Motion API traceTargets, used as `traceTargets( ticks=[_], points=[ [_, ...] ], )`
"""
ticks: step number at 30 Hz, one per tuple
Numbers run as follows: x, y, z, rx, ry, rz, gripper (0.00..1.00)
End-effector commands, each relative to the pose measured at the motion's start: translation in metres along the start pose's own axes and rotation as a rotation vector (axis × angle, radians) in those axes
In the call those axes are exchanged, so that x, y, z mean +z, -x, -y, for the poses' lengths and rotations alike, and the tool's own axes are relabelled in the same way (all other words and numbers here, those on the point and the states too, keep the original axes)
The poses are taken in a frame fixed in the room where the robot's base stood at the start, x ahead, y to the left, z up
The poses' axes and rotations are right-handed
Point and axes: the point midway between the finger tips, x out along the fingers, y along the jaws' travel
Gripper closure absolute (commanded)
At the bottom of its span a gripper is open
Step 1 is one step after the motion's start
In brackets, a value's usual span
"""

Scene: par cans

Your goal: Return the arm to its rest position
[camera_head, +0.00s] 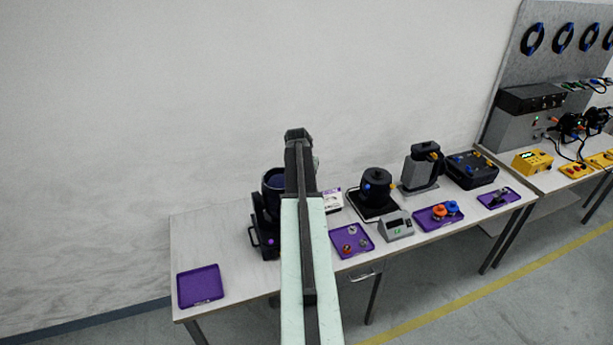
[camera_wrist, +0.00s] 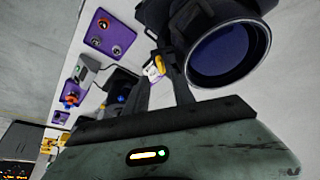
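My arm reaches up through the middle of the head view, and my gripper (camera_head: 299,137) is at its far end, raised over the workbench. In the wrist view two dark fingers (camera_wrist: 157,82) stand apart with a gap between them. I see nothing clearly held. A black par can (camera_head: 273,181) with a dark purple lens stands on the bench just left of my arm and is partly hidden by it. In the wrist view the par can (camera_wrist: 228,52) is large at the top right, close beside the fingers. I cannot tell whether they touch.
An empty purple tray (camera_head: 200,287) lies at the bench's left end. Right of my arm are a purple tray with small parts (camera_head: 367,243), a grey display box (camera_head: 396,226), black lamps (camera_head: 376,188) and more trays.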

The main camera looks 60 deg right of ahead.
Motion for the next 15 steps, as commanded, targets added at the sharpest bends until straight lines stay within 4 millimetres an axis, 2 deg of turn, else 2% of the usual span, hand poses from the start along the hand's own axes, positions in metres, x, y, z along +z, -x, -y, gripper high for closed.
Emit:
traceTargets(
  ticks=[1,3,15],
  points=[
    [-0.0019,0.0159,-0.0005,0.000,0.000,0.000,0.70],
    [-0.0011,0.0204,-0.0006,0.000,0.000,0.000,0.70],
    [0.0002,0.0178,-0.0004,0.001,0.000,0.000,0.70]
  ],
)
